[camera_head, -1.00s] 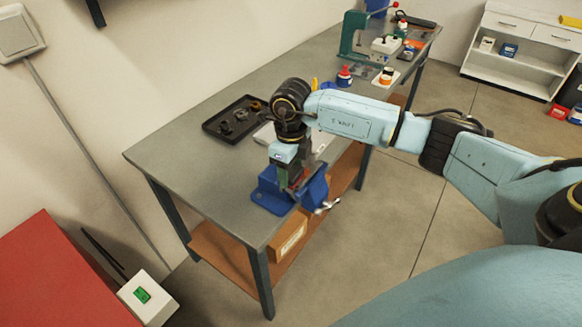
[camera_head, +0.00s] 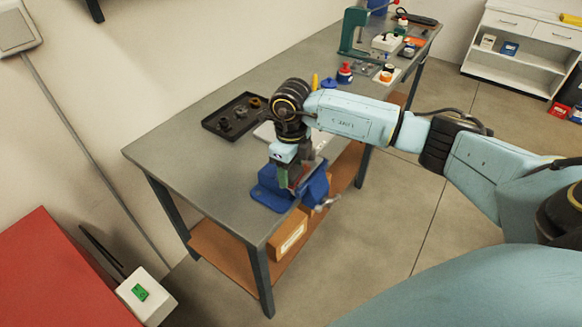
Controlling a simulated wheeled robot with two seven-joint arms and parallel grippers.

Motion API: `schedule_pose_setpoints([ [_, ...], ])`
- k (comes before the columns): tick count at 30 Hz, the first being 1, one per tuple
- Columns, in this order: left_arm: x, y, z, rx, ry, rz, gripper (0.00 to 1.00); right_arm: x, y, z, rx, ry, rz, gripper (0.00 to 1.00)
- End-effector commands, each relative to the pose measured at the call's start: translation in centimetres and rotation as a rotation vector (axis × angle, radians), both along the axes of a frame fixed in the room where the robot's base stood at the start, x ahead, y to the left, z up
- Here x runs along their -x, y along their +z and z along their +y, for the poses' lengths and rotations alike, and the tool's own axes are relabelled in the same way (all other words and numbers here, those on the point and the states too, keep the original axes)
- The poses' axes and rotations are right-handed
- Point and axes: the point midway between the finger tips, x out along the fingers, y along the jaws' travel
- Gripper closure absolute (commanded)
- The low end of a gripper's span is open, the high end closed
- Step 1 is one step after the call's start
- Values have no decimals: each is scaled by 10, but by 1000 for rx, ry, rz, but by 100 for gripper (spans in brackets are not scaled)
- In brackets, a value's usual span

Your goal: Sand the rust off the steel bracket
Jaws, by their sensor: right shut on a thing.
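My right gripper (camera_head: 286,172) points down over the blue vise (camera_head: 270,196) at the front edge of the workbench. A thin grey-brown plate (camera_head: 308,179), which seems to be the steel bracket, stands at the jaws just right of the block. The gripper hides part of it, and I cannot tell whether block and plate touch. Rust cannot be made out at this size. My left gripper is not in view.
A black tray (camera_head: 236,117) with dark parts lies left of my right wrist on the workbench (camera_head: 185,150). A green press (camera_head: 352,36), bottles and small items stand toward the far end. Cardboard boxes (camera_head: 287,234) sit on the lower shelf. The bench's near left end is clear.

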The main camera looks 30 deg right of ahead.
Motion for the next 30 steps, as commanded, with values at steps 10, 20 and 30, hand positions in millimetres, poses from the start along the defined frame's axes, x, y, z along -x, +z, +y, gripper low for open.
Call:
schedule_pose_setpoints([
  [10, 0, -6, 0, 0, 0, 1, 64, 0, -7, 0, 0, 0, 0, 63],
  [20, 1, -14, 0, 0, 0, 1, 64, -6, -7, -15, 1, -2, 0, 63],
  [30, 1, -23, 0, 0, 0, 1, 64, -15, -5, -36, 0, -1, 0, 63],
])
